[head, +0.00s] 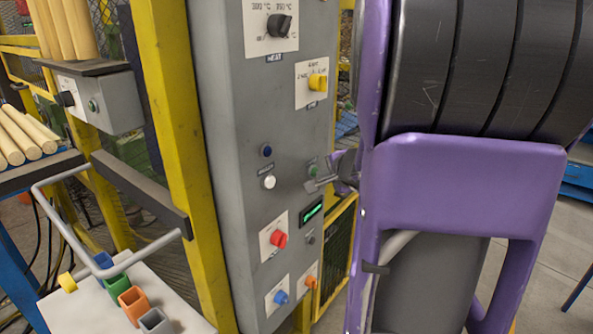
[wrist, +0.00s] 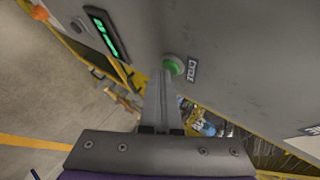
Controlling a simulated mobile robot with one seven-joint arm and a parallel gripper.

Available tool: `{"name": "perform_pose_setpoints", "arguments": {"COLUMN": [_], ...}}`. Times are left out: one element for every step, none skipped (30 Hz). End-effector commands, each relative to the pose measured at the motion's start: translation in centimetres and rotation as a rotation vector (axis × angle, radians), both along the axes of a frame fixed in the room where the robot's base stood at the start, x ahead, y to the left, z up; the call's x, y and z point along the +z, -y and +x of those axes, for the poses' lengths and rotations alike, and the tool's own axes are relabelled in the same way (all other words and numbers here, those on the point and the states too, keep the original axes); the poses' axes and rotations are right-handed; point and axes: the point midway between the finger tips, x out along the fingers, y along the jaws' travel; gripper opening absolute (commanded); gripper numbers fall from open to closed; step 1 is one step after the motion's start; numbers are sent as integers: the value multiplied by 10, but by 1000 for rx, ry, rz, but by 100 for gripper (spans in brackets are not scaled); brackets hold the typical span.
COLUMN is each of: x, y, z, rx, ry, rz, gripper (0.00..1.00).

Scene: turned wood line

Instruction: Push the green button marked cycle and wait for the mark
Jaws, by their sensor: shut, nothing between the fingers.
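A round green button (head: 312,170) sits on the grey control panel (head: 225,120). In the wrist view the green button (wrist: 174,67) has a small label beside it, only partly readable. My gripper (head: 312,186) is shut and empty, its tips at the panel face just below the button in the head view. In the wrist view my gripper (wrist: 160,76) has its tips at the button's lower left edge. I cannot tell whether they touch it. A lit green display (head: 311,212) is below the button; it also shows in the wrist view (wrist: 103,36).
The panel also carries a white button (head: 269,182), a blue button (head: 266,150), a yellow knob (head: 317,82) and a red knob (head: 279,239). A yellow post (head: 176,130) stands at left.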

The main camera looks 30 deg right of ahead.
Motion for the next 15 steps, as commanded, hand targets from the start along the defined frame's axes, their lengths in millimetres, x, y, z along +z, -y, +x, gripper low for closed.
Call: {"name": "perform_pose_setpoints", "arguments": {"x": [0,0,0,0,0,0,0,0,0,0,0,0,0,0,0], "y": [0,0,1,2,2,3,4,4,5,5,5,5,5,5,5], "z": [-1,-2,-4,-5,-7,-9,-10,-12,-13,-14,-14,-14,-14,-14,-14], "rx": [1,1,2,2,2,2,1,1,1,0,0,0,0,1,0], "ry": [1,1,2,2,2,2,1,1,1,1,1,1,0,0,0], "rz": [0,0,-1,-1,-1,-1,-2,-1,-1,0,0,0,0,1,0], "gripper": [0,0,0,0,0,0,0,0,0,0,0,0,0,0,0]}}
